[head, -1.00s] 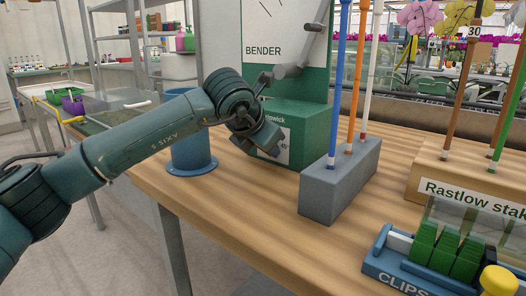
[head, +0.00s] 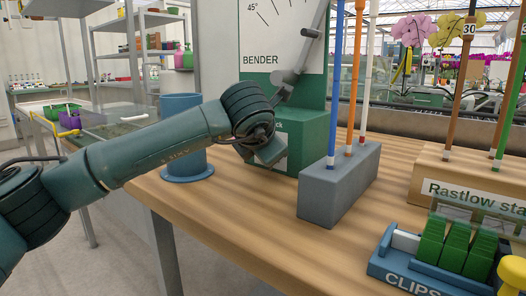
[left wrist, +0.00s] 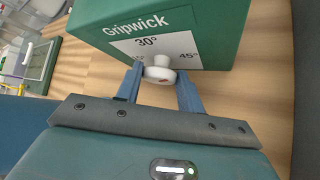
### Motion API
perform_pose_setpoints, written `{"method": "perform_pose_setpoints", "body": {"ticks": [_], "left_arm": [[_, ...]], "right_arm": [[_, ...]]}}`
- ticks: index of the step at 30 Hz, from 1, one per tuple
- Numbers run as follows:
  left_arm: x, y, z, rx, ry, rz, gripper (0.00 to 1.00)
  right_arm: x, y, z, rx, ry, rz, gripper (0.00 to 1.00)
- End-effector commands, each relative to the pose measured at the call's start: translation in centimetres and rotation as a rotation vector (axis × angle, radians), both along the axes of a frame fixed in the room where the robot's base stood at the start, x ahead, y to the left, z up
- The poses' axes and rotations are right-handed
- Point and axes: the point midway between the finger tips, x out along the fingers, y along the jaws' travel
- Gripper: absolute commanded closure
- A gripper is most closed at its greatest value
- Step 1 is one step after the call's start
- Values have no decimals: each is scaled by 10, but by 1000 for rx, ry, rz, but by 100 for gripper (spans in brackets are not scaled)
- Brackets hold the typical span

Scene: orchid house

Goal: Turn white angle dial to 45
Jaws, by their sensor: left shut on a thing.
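The white angle dial (left wrist: 160,69) is a small round knob with a reddish mark, on the front of a green box labelled Gripwick (left wrist: 88,22). Its scale plate (left wrist: 170,46) shows 30° at the top and 45° at the right; a left figure is partly hidden. My left gripper (left wrist: 160,82) has one blue finger on each side of the dial and is shut on it. In the head view my left gripper (head: 262,152) is at the front of the green box (head: 312,130) and hides the dial. My right gripper is not in view.
The bender's tall scale board (head: 280,55) and grey lever (head: 295,75) rise above the box. A blue cylinder (head: 180,110) stands left, a grey block (head: 340,190) with coloured stakes right. A clips tray (head: 405,265) lies front right. Wood between is bare.

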Motion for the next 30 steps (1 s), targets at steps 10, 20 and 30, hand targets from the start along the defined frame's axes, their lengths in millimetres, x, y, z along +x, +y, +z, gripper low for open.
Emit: {"method": "perform_pose_setpoints", "body": {"ticks": [10,20,30], "left_arm": [[0,0,0,0,1,0,42],[-6,1,6,0,-1,-1,42],[-62,6,47,-1,-3,-3,42]], "right_arm": [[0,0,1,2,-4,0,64],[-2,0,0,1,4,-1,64],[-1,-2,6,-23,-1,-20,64]]}}
